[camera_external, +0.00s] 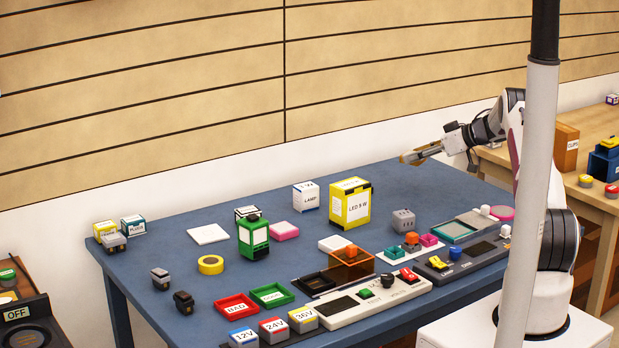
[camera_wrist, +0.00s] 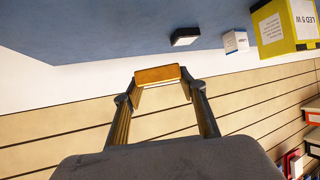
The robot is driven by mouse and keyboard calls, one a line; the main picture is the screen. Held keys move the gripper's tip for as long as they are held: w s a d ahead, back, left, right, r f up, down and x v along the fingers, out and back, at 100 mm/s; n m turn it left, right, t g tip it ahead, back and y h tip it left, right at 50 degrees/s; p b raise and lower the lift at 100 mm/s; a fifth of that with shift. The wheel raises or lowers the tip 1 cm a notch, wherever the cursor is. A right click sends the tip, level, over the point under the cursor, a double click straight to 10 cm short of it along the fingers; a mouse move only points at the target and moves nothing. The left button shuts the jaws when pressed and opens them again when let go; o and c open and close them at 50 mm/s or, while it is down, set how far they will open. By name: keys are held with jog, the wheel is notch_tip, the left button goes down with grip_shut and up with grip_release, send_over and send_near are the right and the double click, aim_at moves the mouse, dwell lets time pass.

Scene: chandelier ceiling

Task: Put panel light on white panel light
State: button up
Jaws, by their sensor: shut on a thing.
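My gripper (camera_external: 412,157) is raised above the back right part of the blue table, pointing left. In the wrist view its fingers (camera_wrist: 160,84) are closed on the two ends of a thin orange-yellow panel (camera_wrist: 158,75), probably the panel light. A white flat panel (camera_external: 208,234) lies on the table at the left. Another white panel (camera_external: 335,243) lies near the middle, left of the gripper and well below it. I cannot tell which is the white panel light. A pink panel (camera_external: 284,231) lies between them.
A yellow LED box (camera_external: 350,203) and a white lamp box (camera_external: 306,196) stand at the back; the yellow box (camera_wrist: 283,27) also shows in the wrist view. Small boxes, trays and switch panels crowd the front. The back right tabletop below the gripper is clear.

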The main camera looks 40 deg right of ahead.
jog(key=w+a+r, duration=0.2)
jog(key=a+r, duration=0.1)
jog(key=a, duration=0.3)
jog(key=n+g+y, duration=0.7)
jog(key=n, duration=0.2)
send_over(341, 241)
jog(key=shift+f, duration=0.25)
jog(key=shift+f, duration=3.1)
jog(key=shift+f, duration=1.9)
